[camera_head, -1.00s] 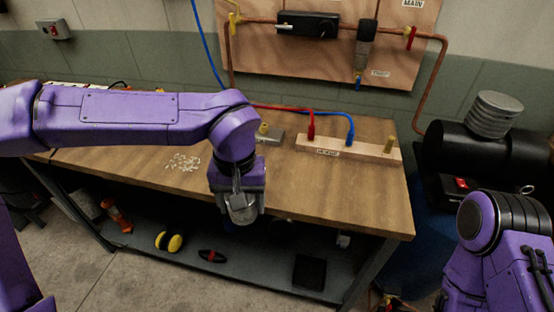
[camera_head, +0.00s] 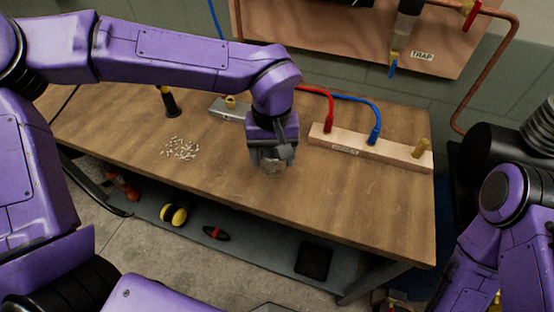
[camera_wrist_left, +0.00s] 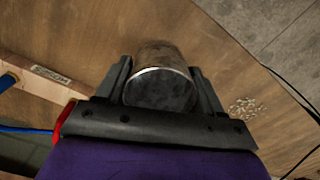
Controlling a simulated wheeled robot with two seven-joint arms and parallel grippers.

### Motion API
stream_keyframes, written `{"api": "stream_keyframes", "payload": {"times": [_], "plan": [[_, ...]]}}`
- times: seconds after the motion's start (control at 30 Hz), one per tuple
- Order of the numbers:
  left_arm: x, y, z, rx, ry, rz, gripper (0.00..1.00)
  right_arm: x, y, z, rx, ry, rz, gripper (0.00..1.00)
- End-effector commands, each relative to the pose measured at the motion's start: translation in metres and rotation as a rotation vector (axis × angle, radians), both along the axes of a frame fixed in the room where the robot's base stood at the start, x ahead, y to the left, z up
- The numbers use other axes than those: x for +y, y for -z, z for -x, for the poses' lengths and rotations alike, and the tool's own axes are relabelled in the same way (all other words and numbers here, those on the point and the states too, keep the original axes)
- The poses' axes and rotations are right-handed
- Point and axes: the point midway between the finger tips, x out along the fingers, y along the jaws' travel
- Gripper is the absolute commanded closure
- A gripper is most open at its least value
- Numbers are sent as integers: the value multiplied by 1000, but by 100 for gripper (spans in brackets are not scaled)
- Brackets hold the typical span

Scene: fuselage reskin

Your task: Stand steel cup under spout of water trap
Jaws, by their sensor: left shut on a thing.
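The steel cup (camera_wrist_left: 158,85) is between the two fingers of my left gripper (camera_wrist_left: 162,92) in the left wrist view. Its round, dark end with a bright rim faces that camera. In the head view my left gripper (camera_head: 271,158) is shut on the cup (camera_head: 272,170) above the workbench's middle; the cup is mostly hidden, and I cannot tell whether it touches the wood. The water trap (camera_head: 408,22) hangs on the wall board at upper right, with a blue-handled spout (camera_head: 392,66) below it. The cup is well apart from it. My right gripper is out of view.
A wooden block (camera_head: 365,148) with red and blue hose ends and a brass fitting stands behind the gripper to the right. Small pale pieces (camera_head: 180,149) lie on the workbench (camera_head: 215,178) at left. The bench's front right is clear.

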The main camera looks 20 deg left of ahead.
Motion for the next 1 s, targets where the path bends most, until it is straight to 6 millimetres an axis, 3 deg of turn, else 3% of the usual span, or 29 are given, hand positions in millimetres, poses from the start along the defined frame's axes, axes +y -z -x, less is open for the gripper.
{"api": "stream_keyframes", "payload": {"times": [0.27, 0.43, 0.83, 0.87, 0.9, 0.93, 1.0], "plan": [[1, 35, -29, 0, 1, 0, 64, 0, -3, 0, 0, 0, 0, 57], [1, 64, -30, -1, 2, 0, 64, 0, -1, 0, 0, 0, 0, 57], [1, 69, -30, -1, 1, 2, 64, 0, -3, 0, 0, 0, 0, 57], [1, 70, -30, -2, 1, 2, 26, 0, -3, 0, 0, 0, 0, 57], [1, 70, -30, -2, 1, 2, 14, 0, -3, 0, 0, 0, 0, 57], [1, 70, -30, -2, 1, 2, 8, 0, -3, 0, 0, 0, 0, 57], [1, 70, -30, -2, 1, 2, 8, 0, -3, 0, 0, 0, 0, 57]]}}
